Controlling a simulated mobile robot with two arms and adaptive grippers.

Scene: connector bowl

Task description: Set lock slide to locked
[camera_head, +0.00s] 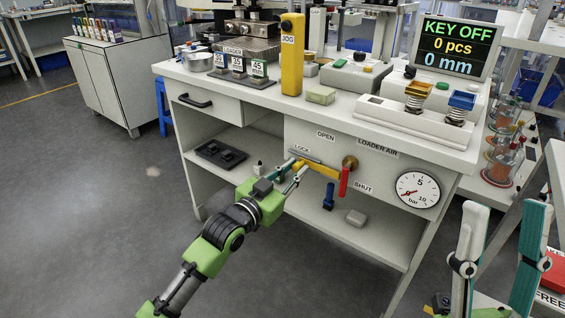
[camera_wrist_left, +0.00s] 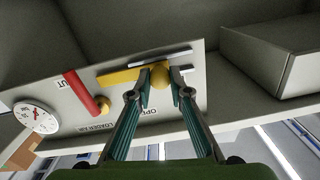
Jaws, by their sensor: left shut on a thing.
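In the left wrist view the yellow bar (camera_wrist_left: 118,77) has a round yellow knob (camera_wrist_left: 159,75). My left gripper (camera_head: 295,172) has its fingers on both sides of this knob, shut on it. The red lever (camera_wrist_left: 78,91) hangs down beside the SHUT label from a brass hub (camera_head: 350,162). My right gripper (camera_head: 507,212) is open and empty at the lower right.
A pressure gauge (camera_head: 418,189) and a LOADER AIR label (camera_head: 378,147) are right of the lever. A drawer (camera_head: 214,107) is at left. The floor at left is clear.

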